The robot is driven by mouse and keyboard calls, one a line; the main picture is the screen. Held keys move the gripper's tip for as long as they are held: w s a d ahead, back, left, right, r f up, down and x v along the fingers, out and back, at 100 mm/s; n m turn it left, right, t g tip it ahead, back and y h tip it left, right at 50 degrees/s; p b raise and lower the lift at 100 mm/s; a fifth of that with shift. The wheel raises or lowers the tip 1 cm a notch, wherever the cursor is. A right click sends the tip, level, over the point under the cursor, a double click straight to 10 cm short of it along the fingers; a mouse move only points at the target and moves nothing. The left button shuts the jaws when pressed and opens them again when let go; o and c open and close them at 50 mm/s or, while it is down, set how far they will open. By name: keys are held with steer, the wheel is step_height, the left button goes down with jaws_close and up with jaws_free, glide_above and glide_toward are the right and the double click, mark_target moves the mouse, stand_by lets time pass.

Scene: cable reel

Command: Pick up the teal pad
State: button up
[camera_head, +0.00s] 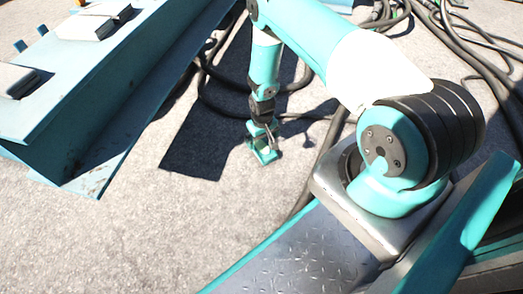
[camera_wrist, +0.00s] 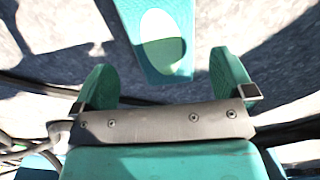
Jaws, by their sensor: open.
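The teal pad (camera_wrist: 160,55) shows at the top centre of the wrist view as a teal slab with a pale oval on it, running off the upper edge. My gripper (camera_wrist: 164,66) is open, with one teal finger to each side of the slab's near end. The slab lies in the gap as seen from the wrist, and I see no finger touching it. In the head view my gripper (camera_head: 263,150) points down low over the paving. There I cannot separate the pad from the teal fingers.
A long blue-teal steel beam (camera_head: 100,100) with pale blocks on it lies at the left. Black cables (camera_head: 215,100) run behind my gripper, and more cables (camera_head: 470,40) lie at the upper right. Bare paving (camera_head: 170,225) lies in front and left of my gripper.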

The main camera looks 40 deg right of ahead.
mark_target(261, 146)
step_height(261, 146, down, 5)
steer(key=b, duration=0.3)
steer(key=shift+a+r, duration=0.15)
steer(key=shift+r, duration=0.15)
steer(key=c, duration=1)
steer(key=shift+r, duration=0.15)
step_height(261, 146, up, 20)
steer(key=p, duration=1.1)
